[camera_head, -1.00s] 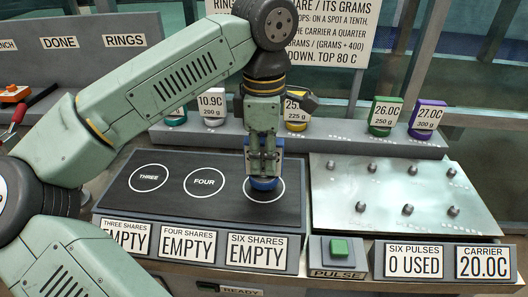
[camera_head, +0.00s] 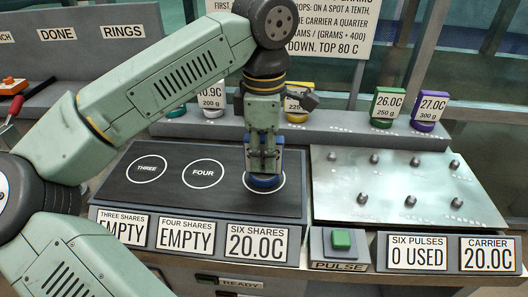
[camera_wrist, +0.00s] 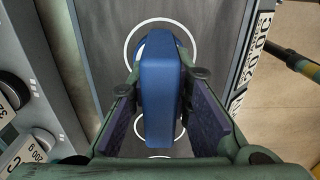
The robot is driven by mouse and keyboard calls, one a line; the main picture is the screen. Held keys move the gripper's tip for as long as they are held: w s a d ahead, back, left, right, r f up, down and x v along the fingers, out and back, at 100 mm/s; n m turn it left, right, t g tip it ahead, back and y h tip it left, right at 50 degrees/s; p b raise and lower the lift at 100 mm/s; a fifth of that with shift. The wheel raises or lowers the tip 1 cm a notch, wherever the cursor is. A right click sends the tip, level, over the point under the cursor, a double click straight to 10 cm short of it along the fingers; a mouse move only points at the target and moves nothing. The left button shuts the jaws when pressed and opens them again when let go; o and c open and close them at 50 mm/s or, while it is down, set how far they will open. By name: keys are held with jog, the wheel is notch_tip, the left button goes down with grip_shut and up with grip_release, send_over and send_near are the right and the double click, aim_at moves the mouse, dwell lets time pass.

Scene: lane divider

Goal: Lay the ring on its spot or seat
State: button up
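The blue ring (camera_head: 264,183) stands on the rightmost circled spot (camera_head: 281,187) of the dark plate, above the "six shares" display (camera_head: 257,242), which reads 20.0C. My gripper (camera_head: 263,165) is straight above it, pointing down. In the wrist view the blue ring (camera_wrist: 160,95) lies between my two finger pads, which appear to press on its sides. The ring and my gripper hide the lettering of that spot. The spots "three" (camera_head: 147,169) and "four" (camera_head: 203,173) are bare, and the displays below them read empty.
A grey shelf behind holds labelled pieces: one at 200 g (camera_head: 211,96), a yellow one (camera_head: 297,106), a green one (camera_head: 386,107) and a purple one (camera_head: 428,111). A studded metal carrier plate (camera_head: 400,190) lies at right. A green pulse button (camera_head: 341,240) sits in front.

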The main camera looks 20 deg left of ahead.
jog(key=o, duration=0.5)
jog(key=shift+r, duration=3.75)
